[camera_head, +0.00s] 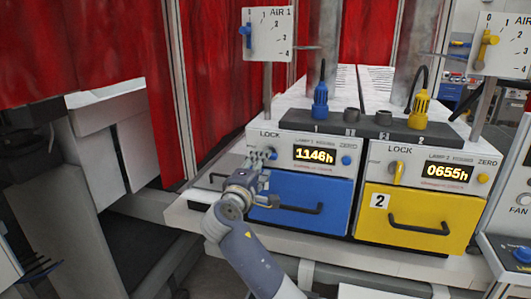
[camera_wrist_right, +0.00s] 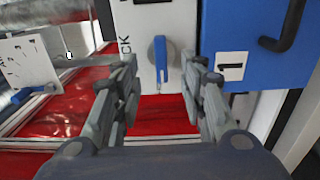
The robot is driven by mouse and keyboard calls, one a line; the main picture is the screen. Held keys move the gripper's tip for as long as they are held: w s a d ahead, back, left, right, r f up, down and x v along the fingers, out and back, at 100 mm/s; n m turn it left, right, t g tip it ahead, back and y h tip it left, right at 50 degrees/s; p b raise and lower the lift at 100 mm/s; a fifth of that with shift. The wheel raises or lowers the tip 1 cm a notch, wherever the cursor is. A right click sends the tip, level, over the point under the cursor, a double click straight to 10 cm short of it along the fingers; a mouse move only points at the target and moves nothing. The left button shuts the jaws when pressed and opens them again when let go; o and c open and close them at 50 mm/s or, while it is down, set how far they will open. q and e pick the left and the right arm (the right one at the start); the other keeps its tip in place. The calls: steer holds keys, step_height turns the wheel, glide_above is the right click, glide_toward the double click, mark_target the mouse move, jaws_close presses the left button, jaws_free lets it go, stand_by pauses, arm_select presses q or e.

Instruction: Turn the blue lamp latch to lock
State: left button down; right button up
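The blue lamp latch (camera_wrist_right: 160,58) is a small blue lever on a round grey base, beside the LOCK lettering. In the right wrist view its long side runs parallel to that lettering. My right gripper (camera_wrist_right: 160,72) is open, with one finger on each side of the latch; no contact is visible. In the head view my right gripper (camera_head: 262,158) is at the upper left of the blue lamp housing (camera_head: 285,190) and covers the latch. The blue housing's display (camera_head: 314,155) reads 1146h. My left gripper is not in view.
An AIR 1 panel (camera_head: 270,33) on a post rises above, and red curtains (camera_head: 85,50) hang at left.

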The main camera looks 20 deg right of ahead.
steer(key=shift+p+x, duration=1.05)
steer(key=shift+x, duration=2.45)
steer(key=shift+w+f, duration=0.1)
steer(key=shift+c, duration=0.3)
steer(key=shift+a, duration=0.1)
steer(key=c, duration=0.6)
